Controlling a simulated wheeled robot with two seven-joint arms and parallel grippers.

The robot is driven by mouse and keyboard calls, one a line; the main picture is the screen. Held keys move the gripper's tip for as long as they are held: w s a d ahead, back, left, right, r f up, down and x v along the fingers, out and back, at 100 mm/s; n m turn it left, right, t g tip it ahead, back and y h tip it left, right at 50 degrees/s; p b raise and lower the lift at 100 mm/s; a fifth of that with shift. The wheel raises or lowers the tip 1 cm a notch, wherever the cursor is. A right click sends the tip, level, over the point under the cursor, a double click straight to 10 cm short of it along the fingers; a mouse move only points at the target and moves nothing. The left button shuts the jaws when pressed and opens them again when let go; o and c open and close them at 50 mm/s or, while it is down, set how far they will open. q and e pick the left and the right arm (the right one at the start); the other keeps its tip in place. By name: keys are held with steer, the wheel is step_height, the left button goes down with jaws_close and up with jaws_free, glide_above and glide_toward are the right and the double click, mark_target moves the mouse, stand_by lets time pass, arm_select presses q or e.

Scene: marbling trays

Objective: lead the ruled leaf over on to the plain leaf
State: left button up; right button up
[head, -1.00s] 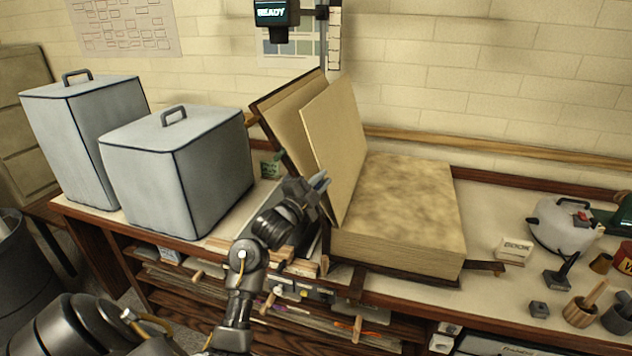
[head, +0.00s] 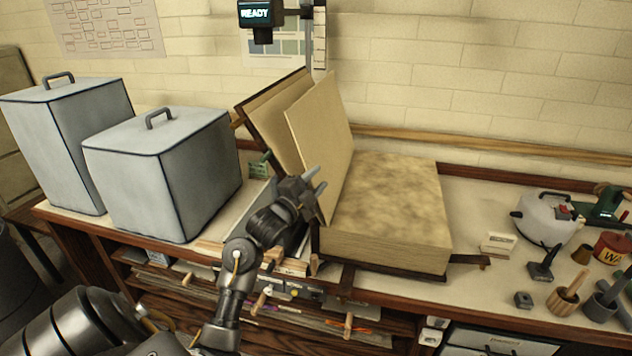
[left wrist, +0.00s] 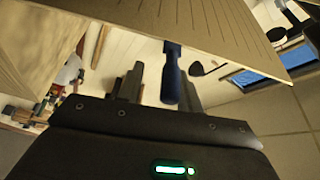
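A large book lies open on the bench. A stiff cream leaf (head: 325,130) stands tilted up near its spine; fine ruled lines show on a leaf face in the left wrist view (left wrist: 225,22). The right-hand block's top page (head: 395,195) is mottled tan with no lines. My left gripper (head: 318,184) is at the standing leaf's lower near edge, its fingertips overlapping that edge; I cannot tell if they touch. Its fingers (left wrist: 160,90) are apart, with no leaf between them. A dark blue shape (left wrist: 171,75) shows between them; I cannot tell what it is. My right gripper is out of view.
Two grey lidded boxes (head: 165,175) stand left of the book. The raised left cover (head: 245,125) leans behind the standing leaf. A small block (head: 497,243), a white pot (head: 545,220) and several small tools stand on the right.

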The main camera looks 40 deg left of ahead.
arm_select(q)
steer(key=s+f+b, duration=0.1)
steer(key=s+b, duration=0.2)
steer(key=s, duration=0.7)
steer(key=shift+s+d+f, duration=0.25)
steer(key=shift+s+f, duration=0.05)
stand_by(0.4)
stand_by(0.5)
